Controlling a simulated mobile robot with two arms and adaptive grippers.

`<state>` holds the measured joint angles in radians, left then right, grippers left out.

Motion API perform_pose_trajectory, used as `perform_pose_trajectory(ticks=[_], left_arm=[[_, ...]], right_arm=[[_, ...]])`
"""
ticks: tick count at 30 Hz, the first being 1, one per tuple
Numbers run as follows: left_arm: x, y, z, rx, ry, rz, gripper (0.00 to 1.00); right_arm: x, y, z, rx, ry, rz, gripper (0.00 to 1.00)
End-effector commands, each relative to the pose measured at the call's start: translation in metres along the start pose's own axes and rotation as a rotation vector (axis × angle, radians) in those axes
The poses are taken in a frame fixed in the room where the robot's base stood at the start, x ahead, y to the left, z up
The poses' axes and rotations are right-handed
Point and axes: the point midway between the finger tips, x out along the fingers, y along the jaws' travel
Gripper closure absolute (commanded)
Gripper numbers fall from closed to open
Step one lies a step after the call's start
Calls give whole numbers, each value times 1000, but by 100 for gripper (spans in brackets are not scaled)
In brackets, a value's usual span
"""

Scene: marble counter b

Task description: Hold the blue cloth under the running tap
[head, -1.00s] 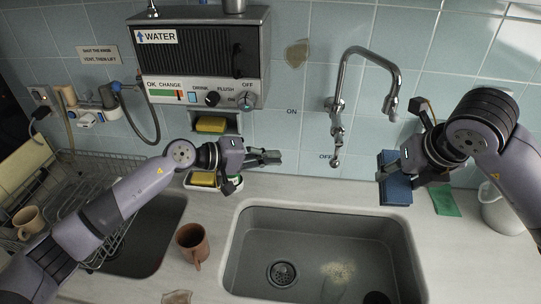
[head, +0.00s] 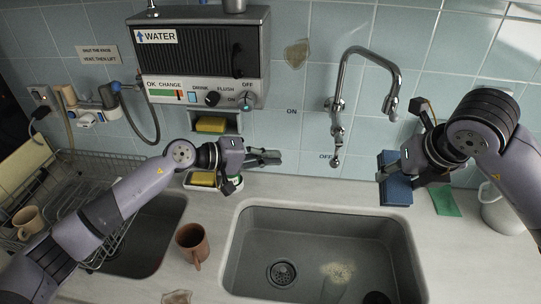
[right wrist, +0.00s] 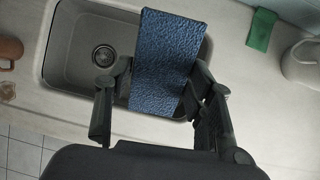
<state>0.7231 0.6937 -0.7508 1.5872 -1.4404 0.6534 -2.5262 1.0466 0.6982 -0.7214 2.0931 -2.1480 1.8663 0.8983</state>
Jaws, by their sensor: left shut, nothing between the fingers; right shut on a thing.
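The blue cloth (head: 395,190) hangs from my right gripper (head: 382,174), which is shut on it right of the tap. In the right wrist view the cloth (right wrist: 168,50) hangs between the fingers, over the sink's edge in that view. My left gripper (head: 277,157) is shut and empty, left of the tap in front of the tiles.
The grey sink (head: 300,215) lies below, with a drain (head: 282,272) and a pale patch. A brown mug (head: 192,243) stands left of it. A green cloth (head: 445,202) and a white jug (head: 500,212) are at right.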

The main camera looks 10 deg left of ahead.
Motion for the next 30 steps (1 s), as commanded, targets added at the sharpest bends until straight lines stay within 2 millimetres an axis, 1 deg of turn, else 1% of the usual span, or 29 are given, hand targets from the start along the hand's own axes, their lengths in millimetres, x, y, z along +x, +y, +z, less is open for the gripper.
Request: perform_pose_trajectory(ticks=[8, 11, 25, 30], left_arm=[[0, 0, 0, 0, 0, 0, 100], [0, 1, 0, 0, 0, 0, 100], [-4, 12, -2, 0, 0, 0, 100], [-5, 14, -2, 0, 0, 0, 100]], right_arm=[[0, 0, 0, 0, -1, 0, 73], [-4, 0, -1, 0, -2, 0, 73], [-48, -2, -18, 0, -2, 0, 73], [-58, -2, -23, 0, -2, 0, 73]])
